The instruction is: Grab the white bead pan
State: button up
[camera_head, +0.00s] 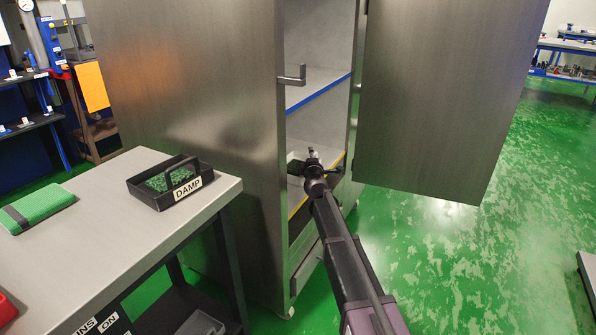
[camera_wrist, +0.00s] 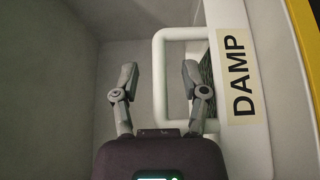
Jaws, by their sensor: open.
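The white bead pan (camera_wrist: 262,150) is inside the cabinet, at the right of the wrist view, with a "DAMP" label on its wall. Its white loop handle (camera_wrist: 158,60) sticks out to the left. My gripper (camera_wrist: 158,78) is open. In the wrist view the handle's outer bar lies between its two fingers, and the right finger overlaps the loop's opening. I cannot tell whether they touch. The gripper also shows in the head view (camera_head: 314,160).
The steel cabinet (camera_head: 200,90) stands with its door (camera_head: 435,90) swung open on the right. A yellow-edged shelf and side walls are close around my gripper. A black tray (camera_head: 165,185) labelled "DAMP" and a green pad (camera_head: 38,207) lie on the table (camera_head: 110,235) at left.

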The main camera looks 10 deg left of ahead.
jog(key=shift+c, duration=0.2)
grip_shut()
jog(key=shift+r, duration=0.1)
dwell(0.5)
notch_tip(320, 180, up, 3)
jog(key=p, duration=0.3)
jog(key=shift+r, duration=0.15)
jog(key=s+d+r+p, duration=0.1)
jog(key=s+d+p, duration=0.1)
jog(key=s, duration=1.4)
jog(key=shift+d+r, duration=0.15)
jog(key=shift+r, duration=0.1)
